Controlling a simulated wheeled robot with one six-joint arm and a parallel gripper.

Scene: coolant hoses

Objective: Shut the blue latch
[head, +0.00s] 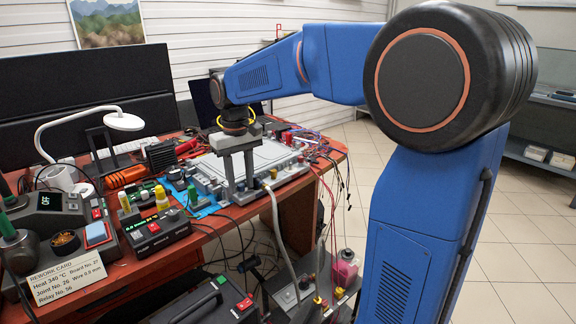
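My gripper (240,187) points straight down over the grey and white flat unit (289,178) on the red-brown workbench. Its two grey fingers stand apart with a clear gap between them, and I see nothing held. A grey hose (277,225) runs from the front edge of the unit, just right of the fingers, down to a grey box below the bench. Whether the fingertips touch the unit is also unclear.
A black supply box (155,232), a white lamp (122,121) and monitors crowd the bench's left and back. Loose cables hang at the right edge.

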